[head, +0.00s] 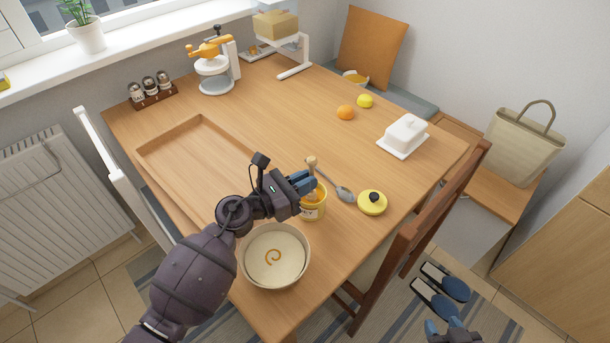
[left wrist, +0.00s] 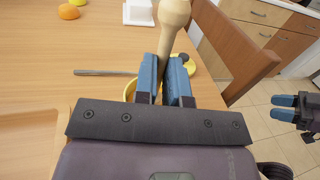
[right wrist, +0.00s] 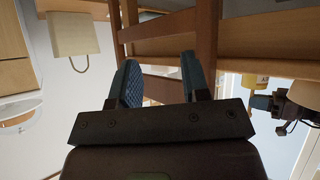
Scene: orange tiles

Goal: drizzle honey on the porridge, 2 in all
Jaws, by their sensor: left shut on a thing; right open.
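The yellow honey jar (head: 313,208) stands behind and right of the bowl, partly hidden by my left gripper. My left gripper (head: 308,184) is shut on a wooden honey dipper (head: 312,163), which also shows between the fingers in the left wrist view (left wrist: 173,20). The dipper's lower end is at the jar; its depth inside is hidden. My right gripper (head: 455,328) is open and empty, off the table at the lower right.
A yellow lid with a black knob (head: 372,203) and a spoon (head: 344,194) lie right of the jar. An empty wooden tray (head: 160,149) is at left. A butter dish (head: 404,135), orange (head: 346,112) and lemon (head: 365,101) sit farther back. A chair (head: 432,220) stands at the right edge.

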